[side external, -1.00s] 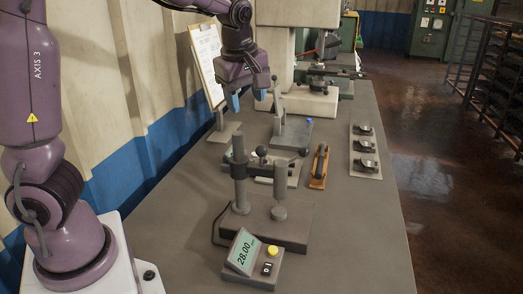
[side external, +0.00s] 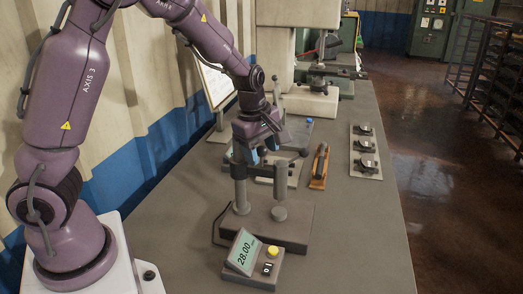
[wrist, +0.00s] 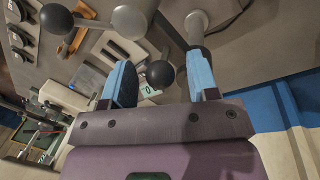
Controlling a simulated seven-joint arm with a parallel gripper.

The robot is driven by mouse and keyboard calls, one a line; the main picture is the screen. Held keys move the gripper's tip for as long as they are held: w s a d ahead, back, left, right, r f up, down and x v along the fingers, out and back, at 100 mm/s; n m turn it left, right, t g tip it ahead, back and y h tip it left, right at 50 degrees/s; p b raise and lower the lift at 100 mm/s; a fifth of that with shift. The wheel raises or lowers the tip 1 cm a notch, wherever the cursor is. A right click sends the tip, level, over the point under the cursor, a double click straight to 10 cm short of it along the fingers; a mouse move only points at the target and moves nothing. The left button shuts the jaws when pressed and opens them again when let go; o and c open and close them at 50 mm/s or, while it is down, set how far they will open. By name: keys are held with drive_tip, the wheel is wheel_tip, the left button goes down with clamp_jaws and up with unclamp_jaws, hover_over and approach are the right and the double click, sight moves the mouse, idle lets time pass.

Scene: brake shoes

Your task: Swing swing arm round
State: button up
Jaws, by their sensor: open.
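My gripper (side external: 254,154) is open, its blue fingers just above the gauge stand (side external: 285,225) in the side view. The stand has a tall dark post (side external: 240,190) and a shorter grey post (side external: 280,188). In the wrist view a black ball knob (wrist: 160,74) appears between the spread fingers; I cannot tell whether either finger touches it. This knob appears to belong to the swing arm, whose bar is mostly hidden by my gripper in the side view. Another black knob (wrist: 56,18) on a lever shows at the wrist view's upper left.
A display box (side external: 252,260) reading 28.00 stands in front. An orange-brown holder (side external: 319,168) and a plate of brake shoes (side external: 365,152) lie to the right. The bench's right front is clear.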

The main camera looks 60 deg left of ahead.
drive_tip(key=shift+f, duration=0.25)
clamp_jaws()
